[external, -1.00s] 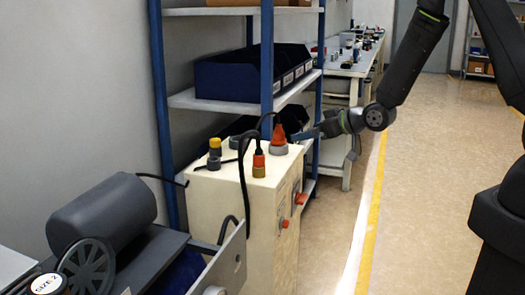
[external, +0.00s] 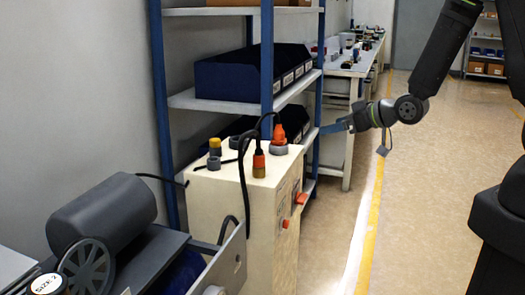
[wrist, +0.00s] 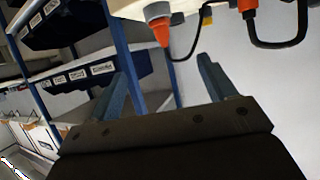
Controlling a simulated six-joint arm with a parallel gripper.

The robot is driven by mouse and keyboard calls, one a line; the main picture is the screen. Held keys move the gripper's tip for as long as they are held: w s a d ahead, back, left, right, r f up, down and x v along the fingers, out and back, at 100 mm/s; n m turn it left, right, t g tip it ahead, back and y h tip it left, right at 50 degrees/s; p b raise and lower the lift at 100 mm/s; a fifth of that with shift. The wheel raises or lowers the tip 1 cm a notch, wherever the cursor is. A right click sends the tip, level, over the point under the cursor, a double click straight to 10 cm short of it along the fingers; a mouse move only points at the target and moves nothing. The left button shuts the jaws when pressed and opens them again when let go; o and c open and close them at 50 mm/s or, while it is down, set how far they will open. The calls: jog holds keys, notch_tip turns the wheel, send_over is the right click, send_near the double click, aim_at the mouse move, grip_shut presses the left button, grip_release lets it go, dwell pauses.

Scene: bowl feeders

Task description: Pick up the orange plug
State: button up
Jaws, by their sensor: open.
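A large orange plug (external: 279,133) stands upright in a grey round socket (external: 280,149) on top of a cream cabinet (external: 226,180). A smaller orange plug (external: 258,159) with a black cable stands nearer the camera on a yellow-brown base. Which one the task means, I cannot tell. My gripper (external: 328,128) is open and empty, to the right of the large plug and apart from it. In the wrist view, my blue fingers (wrist: 165,76) are spread. The large plug (wrist: 160,32) shows above the gap between them, and the smaller one (wrist: 246,6) at top right.
A black cable loops above the cabinet. Yellow and grey connectors (external: 214,151) stand at the cabinet's left. A blue-post shelf (external: 267,70) with dark bins (external: 240,78) rises behind. A grey motor (external: 105,212) is at front left. Floor at right is open.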

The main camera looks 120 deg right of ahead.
jog(key=shift+c, duration=0.6)
jog(key=g+y, duration=0.4)
jog(key=y, duration=0.4)
send_near(279, 132)
jog(key=shift+n, duration=0.3)
jog(key=x, duration=1.1)
jog(key=shift+s+d, duration=0.35)
jog(key=shift+s, duration=0.05)
